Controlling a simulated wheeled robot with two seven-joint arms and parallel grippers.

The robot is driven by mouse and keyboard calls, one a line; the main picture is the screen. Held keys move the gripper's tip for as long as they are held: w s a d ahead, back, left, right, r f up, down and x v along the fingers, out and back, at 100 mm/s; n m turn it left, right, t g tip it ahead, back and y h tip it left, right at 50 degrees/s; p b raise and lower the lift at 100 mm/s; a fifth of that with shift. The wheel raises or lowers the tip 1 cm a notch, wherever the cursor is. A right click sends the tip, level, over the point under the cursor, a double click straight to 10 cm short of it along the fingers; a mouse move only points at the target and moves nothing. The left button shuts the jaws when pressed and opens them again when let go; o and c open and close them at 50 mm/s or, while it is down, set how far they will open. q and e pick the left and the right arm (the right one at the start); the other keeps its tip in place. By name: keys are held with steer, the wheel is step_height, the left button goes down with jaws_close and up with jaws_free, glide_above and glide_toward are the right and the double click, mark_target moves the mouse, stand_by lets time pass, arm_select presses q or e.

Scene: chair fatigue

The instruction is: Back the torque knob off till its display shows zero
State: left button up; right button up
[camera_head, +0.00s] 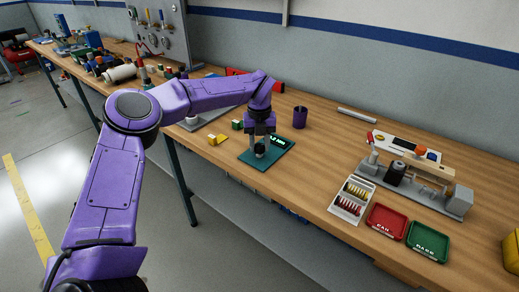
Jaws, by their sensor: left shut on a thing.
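My left arm reaches in from the left, and its gripper (261,147) points down over a teal base plate (247,160) on the workbench. The gripper is shut on a small dark knob (260,154) on this plate. The fingers partly cover the knob. A small dark display (278,141) with pale characters sits on the plate just right of the fingers; its reading is too small to make out. My right gripper does not show.
A purple cup (300,117) stands behind the plate. A yellow block (219,139) lies left of it. To the right are a white specimen rack (340,209), a red tray (385,221), a green tray (428,241) and a grey test machine (458,201). Bare wood lies between plate and rack.

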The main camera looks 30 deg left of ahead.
mark_target(259, 145)
arm_select(q)
steer(key=shift+n+b, duration=0.35)
steer(key=shift+n, duration=0.15)
steer(key=shift+r, duration=0.1)
steer(key=o, duration=1)
steer(key=shift+o, duration=0.2)
step_height(259, 145, up, 10)
steer(key=shift+r+b, duration=0.25)
steer(key=shift+b, duration=0.15)
steer(key=shift+f, duration=0.1)
